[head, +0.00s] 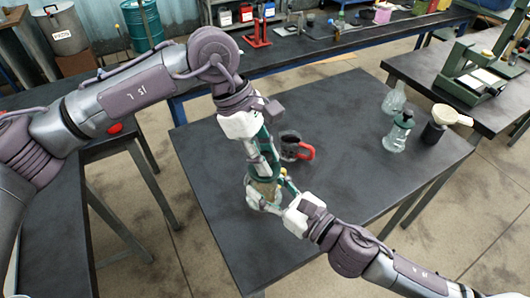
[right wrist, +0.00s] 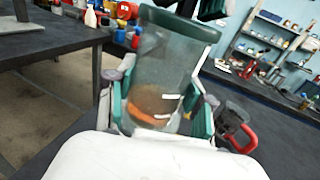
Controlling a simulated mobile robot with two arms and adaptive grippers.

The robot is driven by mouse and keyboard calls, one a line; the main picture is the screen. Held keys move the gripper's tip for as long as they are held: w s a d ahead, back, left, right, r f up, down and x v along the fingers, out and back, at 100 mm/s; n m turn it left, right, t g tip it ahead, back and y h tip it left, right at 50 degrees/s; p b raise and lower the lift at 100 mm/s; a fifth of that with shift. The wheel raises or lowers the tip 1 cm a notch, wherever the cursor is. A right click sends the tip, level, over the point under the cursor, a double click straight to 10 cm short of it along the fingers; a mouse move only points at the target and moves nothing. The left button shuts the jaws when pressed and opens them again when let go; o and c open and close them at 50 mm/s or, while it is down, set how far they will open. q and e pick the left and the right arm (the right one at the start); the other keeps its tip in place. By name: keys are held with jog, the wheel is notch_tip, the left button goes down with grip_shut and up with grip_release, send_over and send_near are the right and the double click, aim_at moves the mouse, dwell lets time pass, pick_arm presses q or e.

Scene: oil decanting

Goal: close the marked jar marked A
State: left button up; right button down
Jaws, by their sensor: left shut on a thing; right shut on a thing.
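A clear glass jar (right wrist: 165,65) with a brown and orange layer at its bottom stands upright or slightly tilted in the right wrist view; in the head view its body (head: 264,190) is largely covered. My right gripper (head: 266,197) is shut around its lower body, one green finger on each side. A green lid (right wrist: 180,22) lies at the jar's mouth; I cannot tell if it is seated. My left gripper (head: 263,170) points down from above, shut on the lid, with its fingertips (right wrist: 205,8) at the top of the right wrist view. No letter is readable.
A dark mug with a red handle (head: 290,147) stands just behind the jar. At the table's right are a green-topped glass jar (head: 397,134), another clear glass vessel (head: 394,99) and a dark container with a pale funnel (head: 436,126). The table's front is clear.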

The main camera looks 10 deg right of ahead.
pick_arm(q)
jog(key=shift+f, duration=0.1)
jog(key=o, duration=0.9)
jog(key=v, duration=1.2)
jog(key=shift+w, duration=0.1)
